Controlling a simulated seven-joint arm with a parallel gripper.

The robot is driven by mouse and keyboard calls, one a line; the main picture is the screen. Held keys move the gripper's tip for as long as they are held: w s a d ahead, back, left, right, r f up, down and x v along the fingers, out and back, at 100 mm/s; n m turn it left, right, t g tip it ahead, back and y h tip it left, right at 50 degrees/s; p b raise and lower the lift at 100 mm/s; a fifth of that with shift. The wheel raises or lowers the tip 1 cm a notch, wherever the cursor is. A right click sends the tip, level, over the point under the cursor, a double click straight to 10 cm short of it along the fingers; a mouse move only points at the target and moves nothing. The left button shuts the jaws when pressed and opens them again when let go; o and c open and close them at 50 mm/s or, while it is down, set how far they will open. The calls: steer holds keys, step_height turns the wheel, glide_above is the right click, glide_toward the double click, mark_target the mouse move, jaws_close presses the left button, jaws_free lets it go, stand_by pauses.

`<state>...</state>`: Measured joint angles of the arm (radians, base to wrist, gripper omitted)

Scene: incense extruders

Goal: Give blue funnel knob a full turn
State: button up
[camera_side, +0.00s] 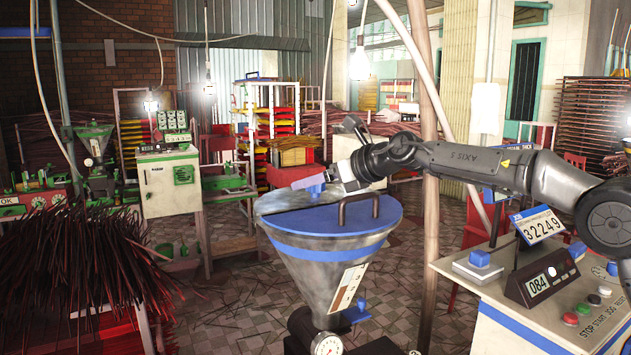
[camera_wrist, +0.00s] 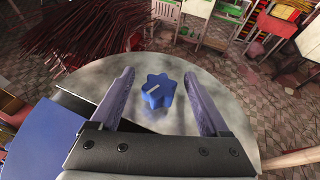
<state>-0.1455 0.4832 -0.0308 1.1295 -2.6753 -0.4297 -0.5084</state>
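The blue knob (camera_wrist: 158,91) is star-shaped with a pale mark on its top. It sits over the grey metal top in the wrist view. My gripper (camera_wrist: 159,76) is open, with one finger on each side of the knob and a visible gap on both sides. In the side view my gripper is above the rear left of the funnel (camera_side: 325,275), and a small blue piece (camera_side: 312,185) shows beside its tip. I cannot tell there whether that piece is the knob or a finger. The funnel is a grey cone with a blue band.
A blue half lid (camera_side: 335,219) with an upright brown handle (camera_side: 358,208) covers the funnel's near part. A blue fitting (camera_side: 355,312) and a gauge (camera_side: 327,344) are low on the funnel. A control desk (camera_side: 545,310) stands right; incense sticks (camera_side: 80,270) fill the left.

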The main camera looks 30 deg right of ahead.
steer(key=v, duration=1.3)
steer(key=shift+s+d+r, duration=0.15)
steer(key=shift+s+r, duration=0.05)
steer(key=shift+s, duration=0.15)
